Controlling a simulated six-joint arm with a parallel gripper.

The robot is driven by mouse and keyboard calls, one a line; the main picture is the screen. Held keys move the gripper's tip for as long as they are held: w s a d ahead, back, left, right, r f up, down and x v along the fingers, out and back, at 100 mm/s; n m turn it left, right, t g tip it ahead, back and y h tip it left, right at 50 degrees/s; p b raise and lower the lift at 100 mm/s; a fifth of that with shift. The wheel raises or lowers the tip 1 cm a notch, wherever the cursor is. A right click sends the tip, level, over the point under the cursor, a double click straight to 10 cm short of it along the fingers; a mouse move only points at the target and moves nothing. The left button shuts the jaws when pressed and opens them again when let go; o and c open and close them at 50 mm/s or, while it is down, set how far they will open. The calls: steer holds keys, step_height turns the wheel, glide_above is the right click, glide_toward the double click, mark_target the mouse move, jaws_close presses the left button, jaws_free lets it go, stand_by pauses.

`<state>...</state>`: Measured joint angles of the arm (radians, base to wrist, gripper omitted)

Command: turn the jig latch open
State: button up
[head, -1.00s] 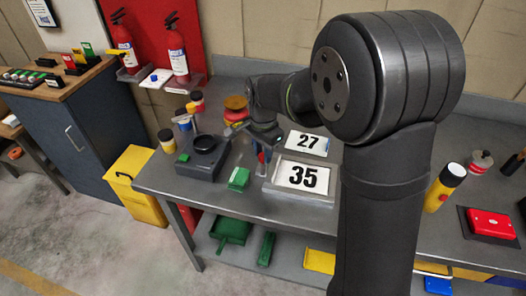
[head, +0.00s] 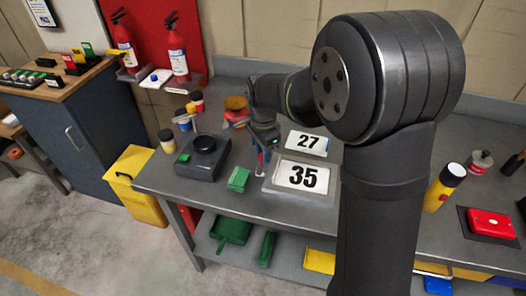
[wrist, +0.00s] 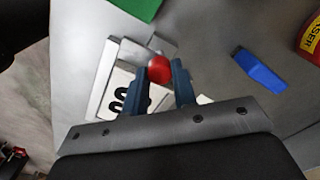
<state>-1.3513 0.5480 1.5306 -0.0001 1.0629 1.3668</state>
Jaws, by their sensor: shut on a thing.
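The jig is a grey tray (head: 268,188) holding a white plate marked 35 (head: 303,177); its tray rim (wrist: 97,105) also shows in the wrist view. A round red knob (wrist: 159,69), which looks like the latch's handle, sits at the jig's edge. My gripper (wrist: 160,75) has its two blue fingers on either side of the knob, shut on it. In the head view my gripper (head: 262,153) points down at the jig's left side. The latch arm under the knob is mostly hidden, so its angle is hard to tell.
A plate marked 27 (head: 308,143) lies behind the jig. A blue piece (wrist: 258,70) lies nearby. Bare bench lies in front of the green block.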

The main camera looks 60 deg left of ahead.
steer(key=o, duration=1)
step_height(320, 180, up, 18)
steer(key=shift+f, duration=0.25)
steer(key=shift+f, duration=0.1)
step_height(320, 180, down, 17)
steer(key=shift+f, duration=0.15)
stand_by(0.5)
